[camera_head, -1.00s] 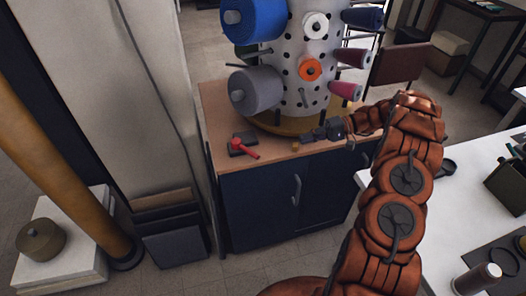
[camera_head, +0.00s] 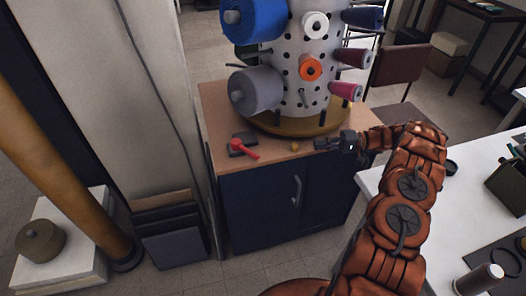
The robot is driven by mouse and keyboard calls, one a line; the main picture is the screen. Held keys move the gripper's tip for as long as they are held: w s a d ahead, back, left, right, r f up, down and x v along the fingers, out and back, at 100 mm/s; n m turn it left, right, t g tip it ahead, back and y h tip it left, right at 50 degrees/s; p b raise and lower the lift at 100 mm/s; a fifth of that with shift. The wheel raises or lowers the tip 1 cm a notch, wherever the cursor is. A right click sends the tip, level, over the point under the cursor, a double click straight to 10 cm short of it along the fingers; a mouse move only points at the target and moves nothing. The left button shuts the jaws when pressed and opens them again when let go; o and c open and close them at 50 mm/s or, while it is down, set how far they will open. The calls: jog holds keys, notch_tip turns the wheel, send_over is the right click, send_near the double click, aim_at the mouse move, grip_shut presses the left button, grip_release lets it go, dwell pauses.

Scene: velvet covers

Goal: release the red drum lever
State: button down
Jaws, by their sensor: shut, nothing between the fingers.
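The red drum lever (camera_head: 245,149) lies on the front left of the wooden cabinet top, beside a small dark block (camera_head: 240,139). The perforated white drum (camera_head: 306,100), studded with spools, stands behind it on a round yellowish base (camera_head: 283,126). My gripper (camera_head: 318,144) is at the front edge of the cabinet top, to the right of the lever and apart from it. Its fingers point left and are shut and empty. A small brass-coloured knob (camera_head: 294,147) sits between the gripper and the lever.
A large grey spool (camera_head: 262,92) and a blue spool (camera_head: 258,18) stick out from the drum above the lever. The dark cabinet (camera_head: 262,205) is below. A white wall panel (camera_head: 165,90) stands at left. A white table (camera_head: 460,210) is at right.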

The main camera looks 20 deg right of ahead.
jog(key=b, duration=2.3)
send_near(263, 158)
notch_tip(263, 158, up, 4)
jog(key=shift+w+a+f+b, duration=0.15)
jog(key=shift+a+f+b, duration=0.05)
jog(key=shift+a+b, duration=0.55)
jog(key=shift+b+x, duration=0.4)
jog(key=shift+x, duration=3.75)
jog(key=shift+r, duration=0.1)
